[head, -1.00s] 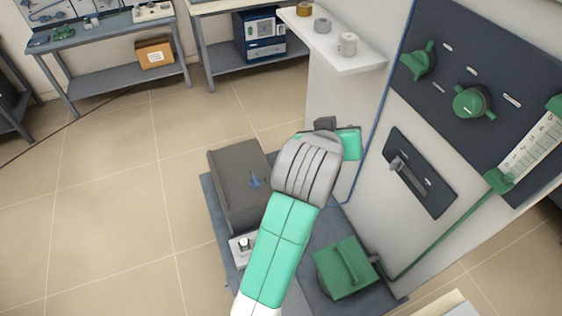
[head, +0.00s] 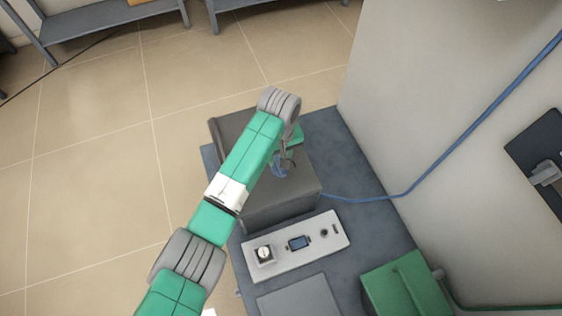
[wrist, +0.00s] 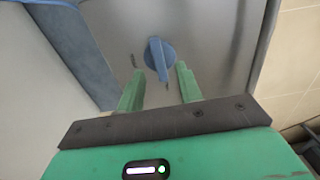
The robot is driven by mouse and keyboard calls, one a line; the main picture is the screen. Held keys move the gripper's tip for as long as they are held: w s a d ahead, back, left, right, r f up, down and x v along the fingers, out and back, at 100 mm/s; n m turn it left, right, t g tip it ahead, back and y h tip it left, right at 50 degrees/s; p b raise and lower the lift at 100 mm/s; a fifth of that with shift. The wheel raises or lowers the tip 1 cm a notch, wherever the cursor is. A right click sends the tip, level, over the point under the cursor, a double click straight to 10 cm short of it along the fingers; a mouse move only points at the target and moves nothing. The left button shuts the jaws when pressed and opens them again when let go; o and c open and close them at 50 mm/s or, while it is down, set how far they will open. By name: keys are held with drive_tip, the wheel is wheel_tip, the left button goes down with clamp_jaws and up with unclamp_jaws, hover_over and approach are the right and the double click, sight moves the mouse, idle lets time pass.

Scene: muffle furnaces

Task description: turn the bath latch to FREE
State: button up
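The bath latch (wrist: 157,52) is a blue round knob with a straight handle on a grey lid. In the wrist view its handle points down, a little to the right, towards a small dark mark. Another mark lies to its left; I cannot read either. My gripper (wrist: 159,80) is open, its green fingers apart, one on each side of the handle. I see no clear contact. In the head view the latch (head: 279,170) shows partly on top of the grey bath (head: 290,196), below my gripper (head: 287,155), which my arm partly hides.
A white panel (head: 327,235) with a dial and small screen lies in front of the bath. A green box (head: 403,285) stands to its right. A blue hose (head: 440,165) runs from the bath to the wall at right. Open floor lies left.

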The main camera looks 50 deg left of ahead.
wheel_tip(320, 180, down, 4)
drive_tip(key=shift+f+b, duration=0.1)
drive_tip(key=shift+b, duration=0.65)
drive_tip(key=shift+w, duration=0.1)
clamp_jaws()
